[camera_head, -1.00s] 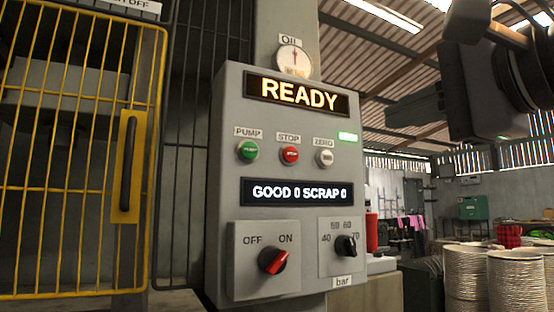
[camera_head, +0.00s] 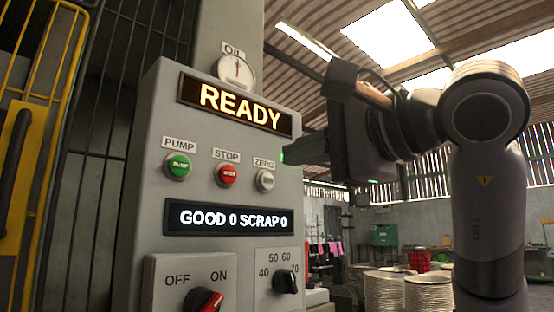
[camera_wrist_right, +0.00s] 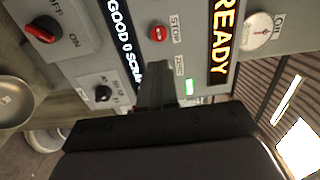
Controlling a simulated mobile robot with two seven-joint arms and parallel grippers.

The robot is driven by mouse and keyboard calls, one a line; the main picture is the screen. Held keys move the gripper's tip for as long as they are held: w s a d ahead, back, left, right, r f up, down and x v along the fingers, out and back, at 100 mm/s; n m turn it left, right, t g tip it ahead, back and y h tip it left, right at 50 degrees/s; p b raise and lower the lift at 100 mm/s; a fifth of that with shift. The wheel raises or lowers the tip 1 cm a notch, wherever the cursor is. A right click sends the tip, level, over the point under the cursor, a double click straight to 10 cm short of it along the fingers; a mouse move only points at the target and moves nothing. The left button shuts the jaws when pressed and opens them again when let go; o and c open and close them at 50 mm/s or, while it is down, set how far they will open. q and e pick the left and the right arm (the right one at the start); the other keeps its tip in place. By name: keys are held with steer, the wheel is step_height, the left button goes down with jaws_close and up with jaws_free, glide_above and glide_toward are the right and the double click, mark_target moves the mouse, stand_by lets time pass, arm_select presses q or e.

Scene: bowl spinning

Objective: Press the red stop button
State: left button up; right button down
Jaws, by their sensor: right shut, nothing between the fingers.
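The red stop button (camera_head: 226,174) sits on the grey control panel (camera_head: 150,125) between the green pump button (camera_head: 178,166) and the white zero button (camera_head: 265,181). It also shows in the right wrist view (camera_wrist_right: 158,33), beyond my fingertips. My right gripper (camera_head: 290,153) is shut and empty, at the panel's right edge, right of the stop button and apart from it. In the right wrist view its closed fingers (camera_wrist_right: 155,72) point at the panel and seem to hide the zero button. My left gripper is not in view.
The lit READY display (camera_head: 240,106) is above the buttons and the GOOD 0 SCRAP 0 display (camera_head: 228,218) below. A red-tipped OFF/ON knob (camera_head: 205,300) and a black bar knob (camera_head: 285,281) are lower. A gauge (camera_head: 236,70) tops the panel. A yellow cage door (camera_head: 50,110) stands left.

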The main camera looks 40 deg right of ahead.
mark_target(230, 173)
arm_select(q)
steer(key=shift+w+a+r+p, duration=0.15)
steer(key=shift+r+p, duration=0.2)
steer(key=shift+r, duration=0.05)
arm_select(e)
steer(key=w, duration=0.4)
steer(key=w+a, duration=0.1)
steer(key=w, duration=0.7)
steer(key=shift+w+a, duration=0.35)
steer(key=shift+a, duration=0.05)
